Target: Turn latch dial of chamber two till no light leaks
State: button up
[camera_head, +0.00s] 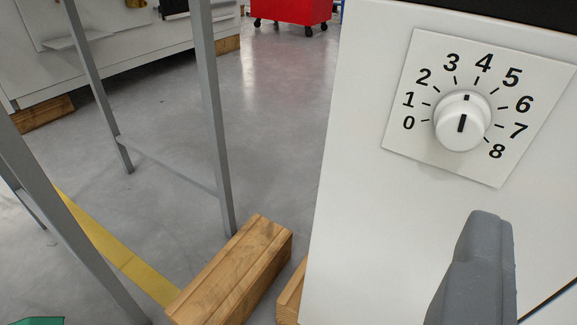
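A round white latch dial (462,121) sits on a white square plate (425,160) on the front of a white cabinet (345,230) at the right. Numbers 0 to 8 ring the dial. Its black pointer line aims upward, roughly between 3 and 4; the exact reading is hard to tell. One grey part of my gripper (482,240) shows at the lower right, below the plate and apart from the dial. The other finger is not visible, so I cannot tell its opening. No chamber number or light leak is visible.
Grey metal frame posts (212,110) stand at the left. Wooden blocks (235,275) lie on the floor beside the cabinet. A yellow floor stripe (120,250) runs at the lower left. A red cart (290,10) and a light bench (110,60) stand behind. Grey floor between is open.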

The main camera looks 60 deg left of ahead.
aim_at(458, 137)
jog(key=s+a+f+y, duration=0.1)
jog(key=s+a+f, duration=0.1)
jog(key=s+f, duration=0.1)
jog(key=shift+m+t, duration=0.3)
jog(key=x, duration=0.9)
jog(key=b+x, duration=0.1)
jog(key=x, duration=0.3)
jog(key=shift+a+r, duration=0.3)
jog(key=shift+a, duration=0.1)
jog(key=c, duration=1)
